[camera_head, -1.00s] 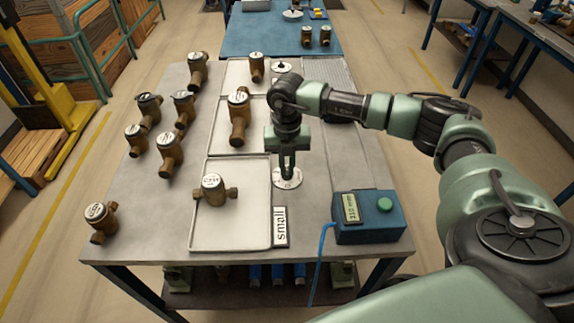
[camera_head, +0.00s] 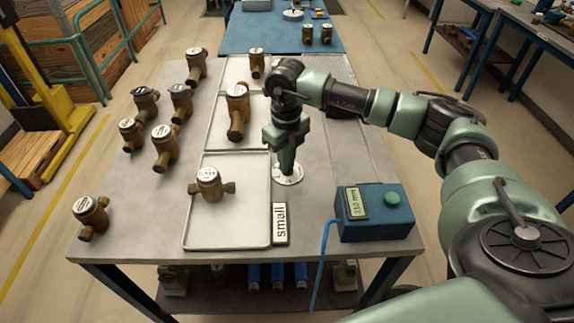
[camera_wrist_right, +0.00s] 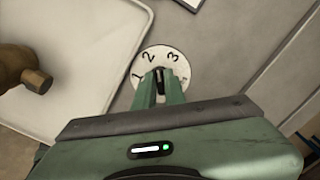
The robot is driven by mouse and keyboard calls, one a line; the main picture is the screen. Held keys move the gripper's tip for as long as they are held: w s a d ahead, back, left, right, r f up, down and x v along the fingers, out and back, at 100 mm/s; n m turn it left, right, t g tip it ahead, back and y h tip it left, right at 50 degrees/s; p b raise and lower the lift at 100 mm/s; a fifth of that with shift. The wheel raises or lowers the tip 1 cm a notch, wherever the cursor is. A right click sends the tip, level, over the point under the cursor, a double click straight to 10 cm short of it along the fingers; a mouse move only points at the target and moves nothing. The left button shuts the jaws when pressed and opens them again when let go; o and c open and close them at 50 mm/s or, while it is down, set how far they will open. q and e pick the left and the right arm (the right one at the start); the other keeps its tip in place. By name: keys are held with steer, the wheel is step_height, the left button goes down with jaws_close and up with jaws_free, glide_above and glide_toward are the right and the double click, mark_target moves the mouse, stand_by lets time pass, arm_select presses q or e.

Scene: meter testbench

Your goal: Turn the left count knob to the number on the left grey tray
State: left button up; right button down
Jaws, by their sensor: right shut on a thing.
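A round white dial (camera_head: 290,177) with a count knob lies on the metal table, to the right of the nearest tray. My right gripper (camera_head: 287,168) points down over it. In the right wrist view my right gripper (camera_wrist_right: 160,88) is shut on the dark knob (camera_wrist_right: 158,73) at the middle of the dial (camera_wrist_right: 176,55). The numbers 1, 2 and 3 show around its rim; the fingers hide part of it. The nearest pale grey tray (camera_head: 232,232) holds one brass meter (camera_head: 208,183) and has a "small" label. I see no number on a tray. My left gripper is out of view.
Several brass meters (camera_head: 165,147) stand on the table's left side. More trays (camera_head: 215,125) lie behind the nearest one. A blue box (camera_head: 385,222) with a display and green button stands front right, with a blue cable. A blue table (camera_head: 280,35) stands beyond.

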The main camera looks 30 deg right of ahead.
steer(key=n+b, duration=0.2)
steer(key=n, duration=0.2)
steer(key=shift+a+f+n, duration=0.1)
steer(key=shift+n, duration=0.2)
steer(key=n+b, duration=0.2)
steer(key=n, duration=0.1)
steer(key=shift+n, duration=0.3)
steer(key=n+b, duration=0.1)
steer(key=n, duration=0.2)
steer(key=shift+a+n+b, duration=0.1)
steer(key=shift+n+b, duration=0.2)
steer(key=shift+b, duration=0.1)
steer(key=shift+s+n+b, duration=0.15)
steer(key=shift+n+b, duration=0.5)
steer(key=shift+n, duration=1.25)
steer(key=c, duration=1.5)
jaws_free()
